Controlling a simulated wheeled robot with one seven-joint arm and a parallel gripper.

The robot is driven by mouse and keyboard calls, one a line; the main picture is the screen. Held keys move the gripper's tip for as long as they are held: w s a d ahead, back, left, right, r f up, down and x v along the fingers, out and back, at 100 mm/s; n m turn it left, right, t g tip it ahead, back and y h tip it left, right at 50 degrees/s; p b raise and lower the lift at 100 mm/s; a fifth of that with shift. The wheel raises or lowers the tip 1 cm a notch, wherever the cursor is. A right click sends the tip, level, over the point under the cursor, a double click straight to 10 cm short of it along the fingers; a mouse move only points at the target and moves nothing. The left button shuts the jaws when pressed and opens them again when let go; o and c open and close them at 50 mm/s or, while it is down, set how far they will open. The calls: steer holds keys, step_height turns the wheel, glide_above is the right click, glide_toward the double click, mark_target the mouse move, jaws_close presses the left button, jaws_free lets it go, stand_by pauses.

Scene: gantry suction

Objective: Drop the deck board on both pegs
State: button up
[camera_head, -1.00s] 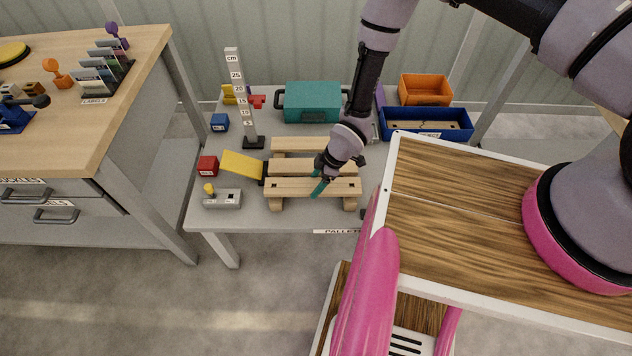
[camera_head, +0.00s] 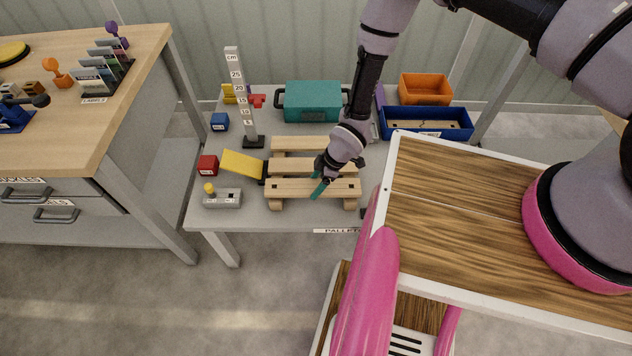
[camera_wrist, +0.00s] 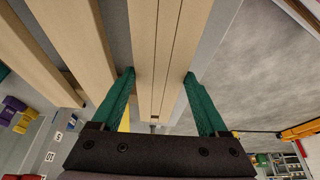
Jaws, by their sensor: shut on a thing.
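The deck board (camera_head: 295,188) is a pale wooden slat along the front of a small wooden pallet (camera_head: 300,143) on the grey table. My gripper (camera_head: 318,188) is shut across this board near its middle, with a green finger on each long side. In the wrist view the board (camera_wrist: 155,50) runs away between the fingertips (camera_wrist: 159,74). It lies level, at about the pallet's top, roughly parallel to the other slats. A small dark spot shows near its left end. The pegs are not clearly seen, and I cannot tell whether the board is fully seated.
A yellow flat piece (camera_head: 243,164) with a dark end lies close to the pallet's left side. A red block (camera_head: 207,165), a grey block (camera_head: 222,198) and an upright scale (camera_head: 241,95) stand left. A teal case (camera_head: 313,100) and a blue bin (camera_head: 428,134) are behind.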

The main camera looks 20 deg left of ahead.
steer(key=shift+f, duration=0.85)
steer(key=o, duration=1.4)
steer(key=shift+o, duration=0.2)
steer(key=v, duration=1)
steer(key=shift+d+r, duration=0.1)
steer(key=shift+r, duration=0.3)
steer(key=shift+w, duration=0.1)
